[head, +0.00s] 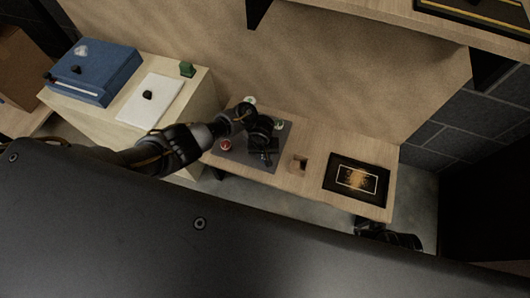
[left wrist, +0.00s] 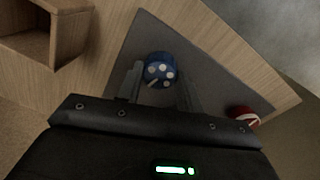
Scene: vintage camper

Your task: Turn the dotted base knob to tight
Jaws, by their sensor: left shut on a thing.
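The dotted base knob (left wrist: 160,68) is blue with white dots and a white line mark. It stands on a dark grey board (left wrist: 205,62), seen in the left wrist view. My left gripper (left wrist: 158,88) has a finger on each side of this knob and is shut on it. In the head view my left gripper (head: 263,150) is over the board (head: 237,157) and hides the knob. A red knob (left wrist: 243,115) with a white stripe is on the same board; it also shows in the head view (head: 226,145). The tight mark cannot be made out.
A small open wooden box (head: 299,164) and a black framed picture (head: 357,180) are on the wooden bench, right of the board. A green knob (head: 279,125) is behind my gripper. A blue case (head: 100,72) and white panel (head: 150,101) lie at left. A dark part, probably my right arm, shows at lower right.

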